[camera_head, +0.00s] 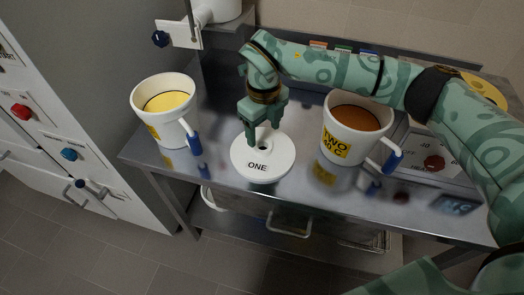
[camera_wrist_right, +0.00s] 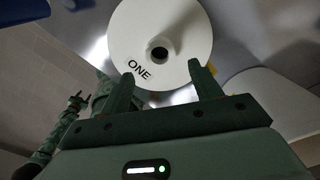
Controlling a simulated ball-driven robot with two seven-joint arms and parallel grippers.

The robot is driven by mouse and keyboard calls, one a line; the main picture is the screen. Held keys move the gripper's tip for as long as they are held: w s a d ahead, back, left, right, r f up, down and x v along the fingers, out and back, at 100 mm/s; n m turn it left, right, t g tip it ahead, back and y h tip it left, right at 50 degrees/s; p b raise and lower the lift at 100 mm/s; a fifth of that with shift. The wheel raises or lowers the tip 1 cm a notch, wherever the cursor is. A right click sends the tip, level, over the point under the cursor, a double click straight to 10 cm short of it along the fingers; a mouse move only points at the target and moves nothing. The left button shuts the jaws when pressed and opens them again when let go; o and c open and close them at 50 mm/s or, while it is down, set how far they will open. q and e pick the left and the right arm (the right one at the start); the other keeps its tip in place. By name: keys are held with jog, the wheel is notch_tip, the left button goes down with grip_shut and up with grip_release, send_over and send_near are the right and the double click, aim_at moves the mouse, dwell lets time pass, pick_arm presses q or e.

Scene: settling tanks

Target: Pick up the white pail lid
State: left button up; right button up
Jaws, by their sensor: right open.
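The white pail lid (camera_head: 276,165) is a round disc marked ONE with a short raised neck in its middle. It lies flat on the metal table. My right gripper (camera_head: 264,138) points down over the lid, its fingers apart at the neck in the head view. A small dark pronged shape (camera_wrist_right: 76,102) at the left of the wrist view may be my left gripper, too small to read.
A white pail with yellow contents (camera_head: 146,124) stands left of the lid. A white pail marked TWO with brown contents (camera_head: 340,142) stands to its right, partly behind my right arm. Both have blue-gripped handles. The metal table (camera_head: 225,180) has its front edge close by the lid.

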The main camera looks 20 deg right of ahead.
aim_at(264, 143)
notch_tip(264, 143, down, 6)
jog(key=shift+d+r+b, duration=0.1)
jog(key=shift+r+b, duration=0.05)
jog(key=shift+b, duration=0.95)
jog(key=shift+r, duration=0.15)
jog(key=shift+s, duration=0.1)
jog(key=c, duration=1.1)
jog(key=shift+o, duration=0.2)
